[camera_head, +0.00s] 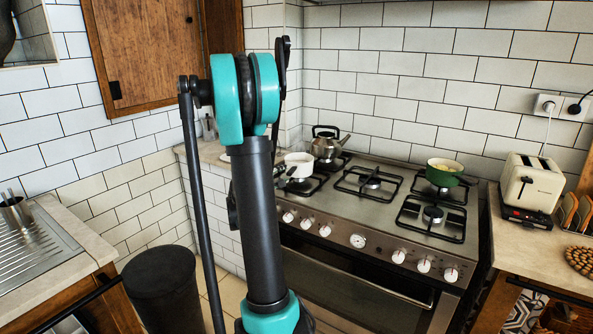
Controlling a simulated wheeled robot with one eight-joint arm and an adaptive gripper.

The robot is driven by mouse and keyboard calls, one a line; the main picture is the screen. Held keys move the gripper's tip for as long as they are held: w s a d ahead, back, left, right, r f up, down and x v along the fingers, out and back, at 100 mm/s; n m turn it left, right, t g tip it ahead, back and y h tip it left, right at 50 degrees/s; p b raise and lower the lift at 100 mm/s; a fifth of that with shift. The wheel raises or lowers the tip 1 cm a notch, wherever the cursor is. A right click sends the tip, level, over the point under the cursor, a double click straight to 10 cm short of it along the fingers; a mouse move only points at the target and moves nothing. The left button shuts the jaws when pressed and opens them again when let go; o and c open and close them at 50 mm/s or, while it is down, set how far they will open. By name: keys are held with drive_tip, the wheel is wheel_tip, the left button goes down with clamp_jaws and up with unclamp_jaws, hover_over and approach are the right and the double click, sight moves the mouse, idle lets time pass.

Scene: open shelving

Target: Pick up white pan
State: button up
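The white pan (298,164) is a small, deep white pot on the front left burner of the stove. Its left side is partly covered by my arm, and a dark piece at its lower left could be its handle or part of my gripper. My arm stands upright in the middle of the view, bent at a teal joint at the top. My gripper is not clearly visible; dark pieces show on both sides of the arm link near the pan's height. I cannot tell whether it touches the pan.
The stove (400,200) also bears a metal kettle (325,145) behind the pan and a green pot (444,172) at the back right. A toaster (531,183) stands on the right counter. A dark bin (163,285) and sink counter (60,240) are at left.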

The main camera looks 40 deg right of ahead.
sight(293, 168)
drive_tip(key=x, duration=0.8)
drive_tip(key=shift+w+d, duration=0.15)
drive_tip(key=shift+w, duration=0.05)
clamp_jaws()
idle(0.4)
